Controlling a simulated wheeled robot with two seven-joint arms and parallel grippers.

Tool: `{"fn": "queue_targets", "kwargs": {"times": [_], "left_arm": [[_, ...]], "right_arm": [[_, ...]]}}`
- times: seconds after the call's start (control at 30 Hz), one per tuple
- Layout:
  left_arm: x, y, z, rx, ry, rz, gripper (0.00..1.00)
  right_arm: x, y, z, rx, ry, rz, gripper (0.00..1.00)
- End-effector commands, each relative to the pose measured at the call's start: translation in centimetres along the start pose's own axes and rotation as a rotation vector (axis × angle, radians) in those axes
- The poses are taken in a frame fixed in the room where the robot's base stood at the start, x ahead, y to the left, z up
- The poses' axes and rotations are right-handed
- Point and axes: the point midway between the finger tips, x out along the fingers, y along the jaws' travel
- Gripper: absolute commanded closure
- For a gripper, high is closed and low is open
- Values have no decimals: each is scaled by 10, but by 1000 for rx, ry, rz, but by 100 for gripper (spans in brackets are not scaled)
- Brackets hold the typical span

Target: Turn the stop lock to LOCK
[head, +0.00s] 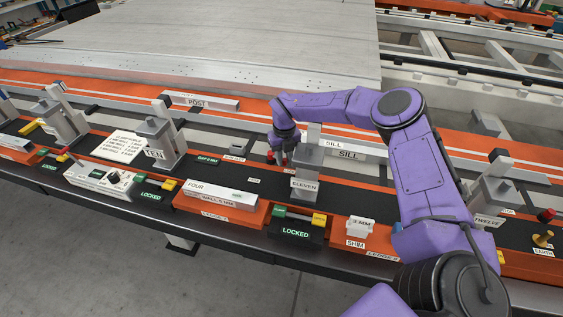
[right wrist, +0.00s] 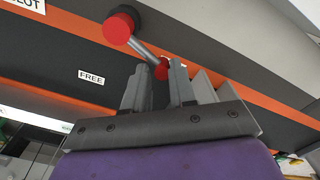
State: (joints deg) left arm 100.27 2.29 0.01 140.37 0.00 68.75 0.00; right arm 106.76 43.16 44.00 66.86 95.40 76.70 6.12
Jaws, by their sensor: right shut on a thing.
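The stop lock (head: 270,157) shows as small red parts beside the stop marked ELEVEN, partly hidden by my right gripper (head: 284,148). In the right wrist view the stop lock has a grey lever rod (right wrist: 143,50) between a large red round end (right wrist: 120,24) and a smaller red end at my right gripper's fingertips (right wrist: 158,76). The gripper is shut on the lever; the fingers hide part of that end. A FREE label (right wrist: 91,77) is beside the lever. I cannot read a LOCK label. My left gripper is not in view.
The ELEVEN stop (head: 305,172) stands close to the right of the gripper, with the SILL bar (head: 350,154) behind. The FOUR block (head: 222,195), a LOCKED clamp (head: 296,230) and a 3 MM shim (head: 359,227) are in front. A large grey panel (head: 210,45) lies behind.

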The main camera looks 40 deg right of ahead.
Motion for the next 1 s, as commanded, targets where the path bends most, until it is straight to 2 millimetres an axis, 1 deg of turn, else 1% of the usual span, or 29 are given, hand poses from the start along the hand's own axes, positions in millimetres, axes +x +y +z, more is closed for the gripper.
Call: {"fn": "queue_targets", "kwargs": {"times": [0.03, 0.1, 0.3, 0.5, 0.73, 1.0], "left_arm": [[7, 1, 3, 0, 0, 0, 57], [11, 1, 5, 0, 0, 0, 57], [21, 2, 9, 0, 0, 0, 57], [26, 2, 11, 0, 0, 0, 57], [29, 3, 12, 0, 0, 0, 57], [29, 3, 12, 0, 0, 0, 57]], "right_arm": [[2, -4, 4, -30, -11, -1, 100], [1, -6, 6, -84, -10, -1, 100], [0, -12, 12, -227, -11, -3, 100], [-1, -16, 16, -327, -11, -2, 100], [-3, -17, 18, -386, -10, -2, 100], [-4, -18, 20, -397, -12, -3, 100]]}}
